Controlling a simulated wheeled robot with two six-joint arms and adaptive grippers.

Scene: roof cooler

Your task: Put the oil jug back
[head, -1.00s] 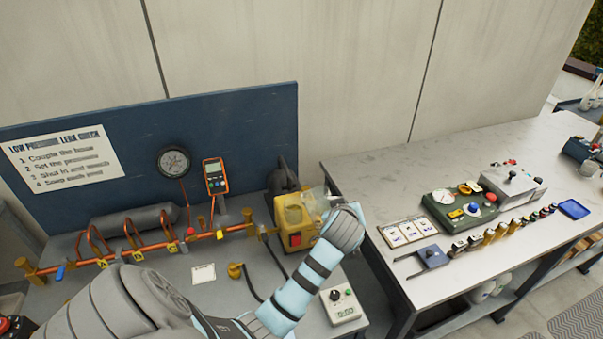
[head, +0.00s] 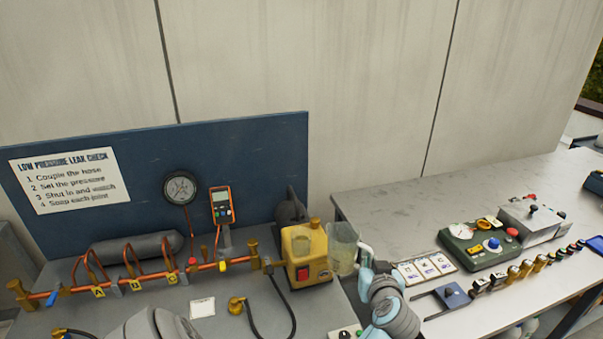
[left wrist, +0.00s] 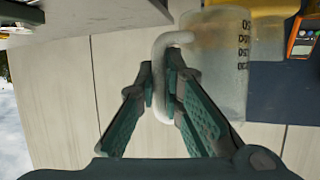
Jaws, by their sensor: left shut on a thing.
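The oil jug (head: 343,247) is a clear, translucent jug beside the right side of the yellow pump (head: 303,250). In the left wrist view the jug (left wrist: 222,60) shows volume marks and a curved pale handle (left wrist: 160,95). My left gripper (head: 367,256) is shut on the handle in the head view; the wrist view shows the gripper's fingers (left wrist: 165,85) on both sides of it. The jug's base is near the bench edge, and I cannot tell whether it touches anything. My right gripper is not in view.
The right bench has cards (head: 422,268), a green control box (head: 482,246) and a row of fittings (head: 515,272). Its back left surface (head: 390,215) is clear.

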